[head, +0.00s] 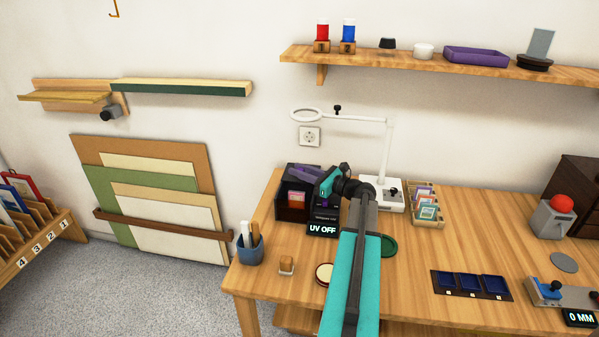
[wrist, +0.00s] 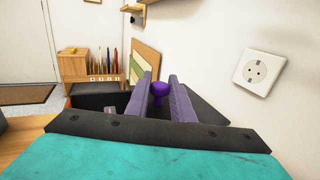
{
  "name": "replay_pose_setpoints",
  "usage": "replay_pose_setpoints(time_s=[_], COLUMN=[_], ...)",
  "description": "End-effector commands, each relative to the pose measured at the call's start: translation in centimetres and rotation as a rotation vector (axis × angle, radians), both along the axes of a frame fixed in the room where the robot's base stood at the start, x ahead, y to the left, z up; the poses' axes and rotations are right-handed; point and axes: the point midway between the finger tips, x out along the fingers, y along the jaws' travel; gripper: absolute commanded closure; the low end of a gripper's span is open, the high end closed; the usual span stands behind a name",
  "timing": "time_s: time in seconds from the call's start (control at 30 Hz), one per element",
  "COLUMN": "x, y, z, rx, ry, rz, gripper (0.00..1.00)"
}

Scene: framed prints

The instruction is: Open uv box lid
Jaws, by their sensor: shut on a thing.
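The UV box (head: 293,211) is a dark box at the back left of the workbench, with a small framed print visible inside it. A sign reading UV OFF (head: 322,229) stands at its front right. In the wrist view a purple knob (wrist: 158,91) sits between the two purple fingers of my gripper (wrist: 160,84), which is shut on it. In the head view my gripper (head: 304,172) is at the top of the box, reaching in from the right.
A magnifier lamp (head: 389,150) and a tray of small prints (head: 427,222) stand right of the box. A wall socket (wrist: 260,71) is close by. The bench's middle has free room.

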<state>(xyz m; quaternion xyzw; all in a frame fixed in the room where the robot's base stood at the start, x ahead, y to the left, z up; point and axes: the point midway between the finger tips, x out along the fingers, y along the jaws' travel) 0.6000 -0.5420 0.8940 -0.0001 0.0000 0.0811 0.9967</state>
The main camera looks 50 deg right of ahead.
Motion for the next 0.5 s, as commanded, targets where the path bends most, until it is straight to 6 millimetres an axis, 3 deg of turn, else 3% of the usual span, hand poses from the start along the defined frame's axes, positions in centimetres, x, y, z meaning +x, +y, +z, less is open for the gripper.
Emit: replay_pose_setpoints(time_s=[0.03, 0.07, 0.13, 0.5], x=[-0.03, -0.04, -0.04, -0.15], y=[-0.04, -0.03, -0.02, 0.01], z=[-0.01, -0.01, -0.01, -0.01], rx=[0.000, 0.000, 0.000, 0.000], ry=[0.000, 0.000, 0.000, 0.000], rz=[-0.001, -0.001, -0.001, 0.000], gripper=[1.00, 0.74, 0.62, 0.61])
